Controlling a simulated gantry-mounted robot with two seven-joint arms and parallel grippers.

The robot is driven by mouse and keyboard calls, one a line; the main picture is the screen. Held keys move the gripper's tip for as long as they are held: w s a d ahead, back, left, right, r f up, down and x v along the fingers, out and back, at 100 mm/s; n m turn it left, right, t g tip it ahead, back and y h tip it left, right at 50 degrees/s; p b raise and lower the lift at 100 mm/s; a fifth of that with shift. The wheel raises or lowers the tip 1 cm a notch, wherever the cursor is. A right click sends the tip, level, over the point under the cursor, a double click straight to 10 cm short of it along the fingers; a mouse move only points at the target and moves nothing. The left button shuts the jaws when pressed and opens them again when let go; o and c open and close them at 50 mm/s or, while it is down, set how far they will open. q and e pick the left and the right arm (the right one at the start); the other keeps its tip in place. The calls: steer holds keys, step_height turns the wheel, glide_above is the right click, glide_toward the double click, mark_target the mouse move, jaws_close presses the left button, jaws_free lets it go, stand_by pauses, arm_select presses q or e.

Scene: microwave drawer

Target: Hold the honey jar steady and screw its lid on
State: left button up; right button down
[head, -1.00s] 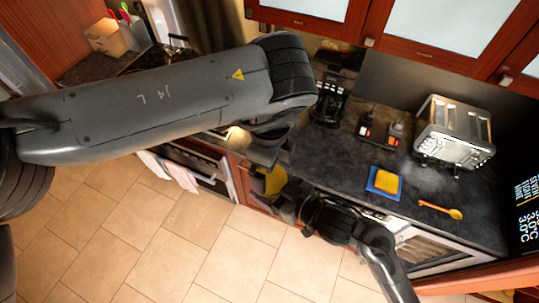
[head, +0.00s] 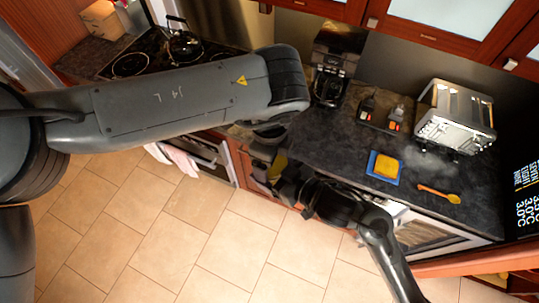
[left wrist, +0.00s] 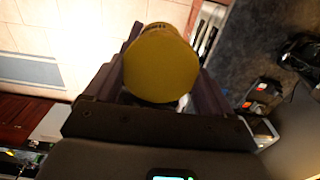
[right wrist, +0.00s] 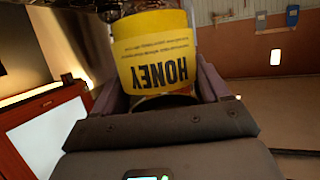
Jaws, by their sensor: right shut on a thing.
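The honey jar has a yellow label with upside-down HONEY lettering in the right wrist view (right wrist: 155,55). My right gripper (right wrist: 160,90) is shut on the jar, with a finger on each side. In the left wrist view a round, dull yellow disc (left wrist: 160,65), seen end-on, fills the space between the fingers of my left gripper (left wrist: 158,75). It looks like the lid, and a bit of label shows behind it. The fingers stand wide apart, with no clear squeeze visible. In the head view the arms mostly hide the jar; a yellow patch (head: 279,165) shows between them.
A dark counter (head: 330,145) lies just beyond the grippers. Open tiled floor (head: 200,230) lies below.

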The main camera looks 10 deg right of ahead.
arm_select(q)
steer(key=c, duration=0.4)
steer(key=m, duration=0.6)
steer(key=o, duration=1)
steer(key=shift+r, duration=2.25)
